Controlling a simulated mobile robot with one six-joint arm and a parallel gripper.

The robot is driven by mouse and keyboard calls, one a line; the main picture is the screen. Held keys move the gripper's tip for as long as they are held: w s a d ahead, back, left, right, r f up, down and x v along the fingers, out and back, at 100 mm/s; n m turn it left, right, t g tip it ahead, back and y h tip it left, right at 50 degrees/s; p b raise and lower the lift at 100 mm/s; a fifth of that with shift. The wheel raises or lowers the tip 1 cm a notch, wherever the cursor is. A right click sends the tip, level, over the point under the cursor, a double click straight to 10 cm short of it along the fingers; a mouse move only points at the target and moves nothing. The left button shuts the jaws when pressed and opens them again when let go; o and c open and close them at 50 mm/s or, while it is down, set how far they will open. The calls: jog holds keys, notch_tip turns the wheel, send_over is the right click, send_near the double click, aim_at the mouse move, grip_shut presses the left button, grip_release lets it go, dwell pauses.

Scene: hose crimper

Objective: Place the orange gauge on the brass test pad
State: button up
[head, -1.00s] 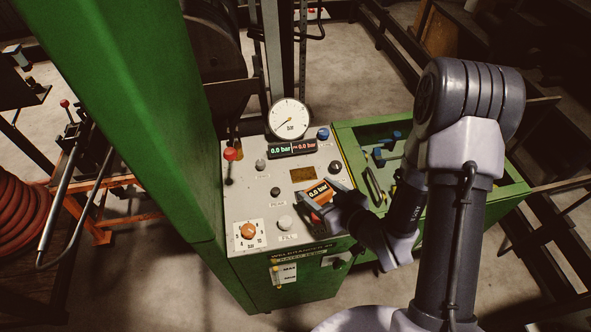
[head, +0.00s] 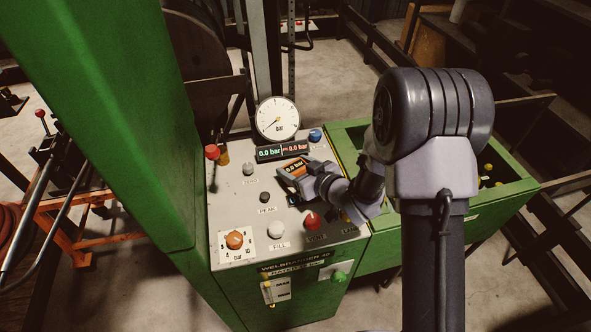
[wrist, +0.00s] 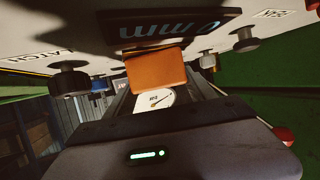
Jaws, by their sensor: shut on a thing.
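The brass test pad is hidden in both views, with the gauge and fingers over the area below the twin readout. I cannot tell whether the gauge touches the panel.
The round dial (head: 277,119) and twin readout (head: 282,150) stand just behind the gauge. A red knob (head: 311,220), white knob (head: 276,229) and orange dial knob (head: 235,239) lie in front. A green bin (head: 490,202) adjoins on the right. A green post (head: 130,110) rises left.

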jog(key=shift+f, duration=0.1)
jog(key=o, duration=1.7)
